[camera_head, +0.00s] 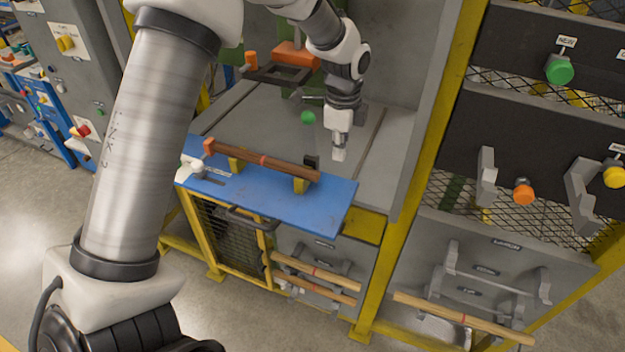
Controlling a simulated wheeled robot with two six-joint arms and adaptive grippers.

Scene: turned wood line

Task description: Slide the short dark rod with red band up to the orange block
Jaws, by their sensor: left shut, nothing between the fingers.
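The short dark rod with a red band (263,160) lies across two yellow supports on a blue board (270,198). The orange block (209,146) stands at the rod's left end. I cannot tell whether rod and block touch or a small gap lies between them. A small black block (311,162) shows at the rod's right end. My left gripper (339,154) points down, shut and empty, to the right of the black block and apart from the rod. My right gripper is not in view.
The grey machine bed (258,117) is mostly clear behind the board, with a green knob (308,117) on it. A yellow post (437,100) rises at right. Light wooden rods (463,317) rest on lower racks. A white fitting (192,168) sits at the board's left end.

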